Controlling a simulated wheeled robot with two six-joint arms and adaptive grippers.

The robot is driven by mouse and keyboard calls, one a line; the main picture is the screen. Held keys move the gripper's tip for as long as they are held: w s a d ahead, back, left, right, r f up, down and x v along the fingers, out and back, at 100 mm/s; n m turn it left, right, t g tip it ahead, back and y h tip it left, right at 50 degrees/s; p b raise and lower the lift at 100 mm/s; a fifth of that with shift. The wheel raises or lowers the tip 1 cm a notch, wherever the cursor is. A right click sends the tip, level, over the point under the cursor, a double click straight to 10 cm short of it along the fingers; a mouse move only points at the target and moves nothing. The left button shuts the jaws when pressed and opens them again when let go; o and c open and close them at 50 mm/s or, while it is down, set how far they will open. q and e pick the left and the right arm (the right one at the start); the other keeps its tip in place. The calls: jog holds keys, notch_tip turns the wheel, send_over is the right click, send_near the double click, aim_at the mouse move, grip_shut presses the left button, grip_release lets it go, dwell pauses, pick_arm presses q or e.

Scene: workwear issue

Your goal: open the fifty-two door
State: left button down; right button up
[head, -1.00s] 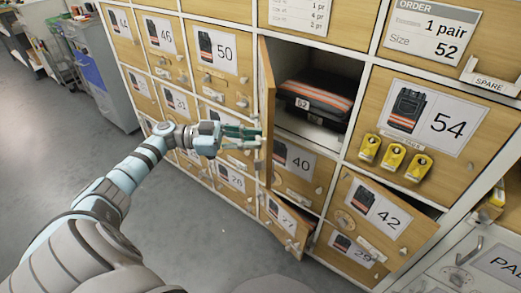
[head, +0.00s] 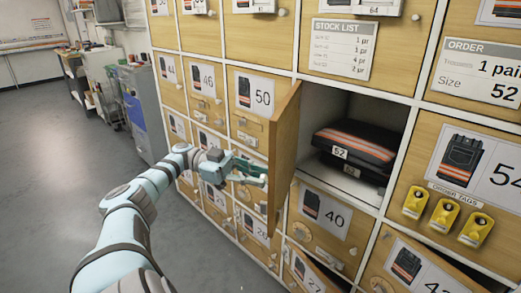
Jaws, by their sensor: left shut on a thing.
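The fifty-two door (head: 284,158) is a wooden panel standing open, swung out at the left side of its compartment. Inside the compartment (head: 392,112) lie folded dark garments (head: 362,140) with orange and pale stripes and a tag reading 52. A second tagged garment lies beneath. My left gripper (head: 260,173) reaches in from the left and is shut at the door's outer side, near its free edge. What it grips, likely the door's handle, is hidden by its fingers. My right gripper is not in view.
Door 40 (head: 322,214) below is closed; door 42 (head: 408,268) at lower right stands ajar. Yellow order tags (head: 443,216) hang at right under the 54 picture. A grey cabinet (head: 146,115) stands at left, with clear floor (head: 60,200) before it.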

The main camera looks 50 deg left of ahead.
pick_arm(q)
jog(key=c, duration=1.5)
grip_release()
jog(key=shift+f, duration=0.15)
notch_tip(320, 180, up, 10)
jog(key=shift+r, duration=0.1)
jog(key=shift+c, duration=0.2)
